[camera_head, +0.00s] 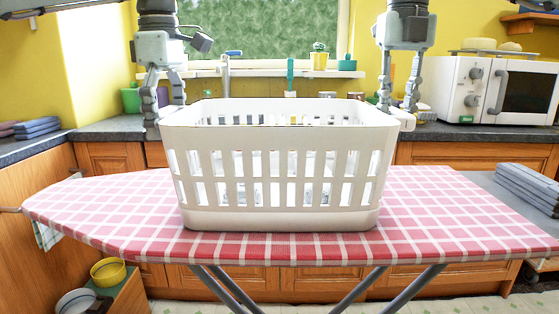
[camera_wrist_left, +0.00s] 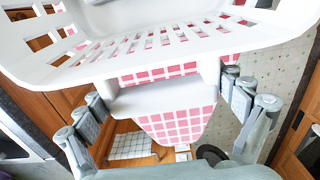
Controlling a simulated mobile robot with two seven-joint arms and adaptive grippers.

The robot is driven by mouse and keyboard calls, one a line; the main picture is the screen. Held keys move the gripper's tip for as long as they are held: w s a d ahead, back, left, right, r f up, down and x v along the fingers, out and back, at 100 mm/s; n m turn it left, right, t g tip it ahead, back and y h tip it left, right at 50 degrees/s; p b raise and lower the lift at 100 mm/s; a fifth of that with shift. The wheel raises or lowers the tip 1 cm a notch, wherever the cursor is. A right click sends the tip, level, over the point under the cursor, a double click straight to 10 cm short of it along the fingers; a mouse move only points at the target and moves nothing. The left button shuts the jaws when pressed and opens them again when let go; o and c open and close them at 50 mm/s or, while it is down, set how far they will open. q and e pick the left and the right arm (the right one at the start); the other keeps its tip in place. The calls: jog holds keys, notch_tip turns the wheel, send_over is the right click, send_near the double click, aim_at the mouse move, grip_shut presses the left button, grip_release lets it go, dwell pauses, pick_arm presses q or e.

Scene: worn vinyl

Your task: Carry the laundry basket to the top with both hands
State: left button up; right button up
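The white laundry basket (camera_head: 280,217) stands upright on the red-and-white checked ironing board (camera_head: 455,220). My left gripper (camera_head: 164,108) is open, pointing down at the basket's left end. In the left wrist view, its fingers (camera_wrist_left: 170,110) are spread wide on either side of the basket's white handle (camera_wrist_left: 165,100), with gaps between them. The basket's rim and slotted wall (camera_wrist_left: 150,45) fill the top of that view. My right gripper (camera_head: 398,106) points down at the basket's right end, with its fingers apart near the right handle (camera_head: 402,117). Contact there cannot be told.
Behind the board is a dark counter (camera_head: 110,130) with a white microwave (camera_head: 490,88) at right. Folded blue cloths (camera_head: 530,185) lie at the board's right end. A yellow bowl (camera_head: 108,271) is low at left. Bare board lies left and right of the basket.

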pick_arm(q)
jog(key=shift+c, duration=1.2)
pick_arm(e)
grip_shut()
pick_arm(q)
jog(key=c, duration=0.6)
jog(key=shift+r, duration=0.1)
pick_arm(e)
jog(key=shift+r, duration=0.1)
pick_arm(q)
notch_tip(320, 180, up, 5)
jog(key=p, duration=0.5)
pick_arm(e)
notch_tip(320, 180, up, 5)
